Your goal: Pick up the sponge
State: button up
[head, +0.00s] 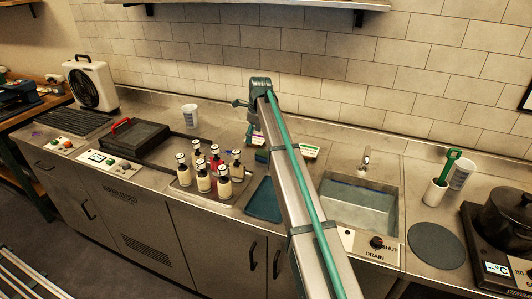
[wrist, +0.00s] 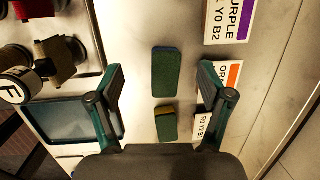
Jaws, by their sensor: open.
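Two green-topped blocks that look like sponges lie on the steel counter in the wrist view. The farther sponge (wrist: 166,73) is dark green with a bluish edge; the nearer sponge (wrist: 166,126) shows a yellow edge. I cannot tell which one the task means. My gripper (wrist: 161,76) is open and empty above them. Its fingers stand on either side of the blocks in the picture, with the far block between the fingertips. In the head view, a sponge (head: 262,156) shows partly beside my arm, which hides much of that spot and my gripper.
Label cards (wrist: 228,20) lie right of the sponges in the wrist view. Several bottles (head: 209,175) and a blue-grey tray (head: 264,201) are left of my arm. A sink (head: 360,205) is to the right, and the tiled wall (head: 330,75) stands behind.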

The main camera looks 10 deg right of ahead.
jog(key=m+g+h, duration=0.1)
jog(key=g, duration=0.1)
send_over(267, 154)
jog(key=shift+f+p, duration=0.2)
jog(key=shift+p, duration=0.25)
notch_tip(267, 154, down, 5)
jog(key=shift+r+p, duration=0.1)
jog(key=shift+p, duration=0.5)
jog(key=shift+s+d+f+p, duration=0.15)
jog(key=shift+f+p, duration=1.1)
jog(key=shift+f, duration=1.35)
jog(key=c, duration=0.8)
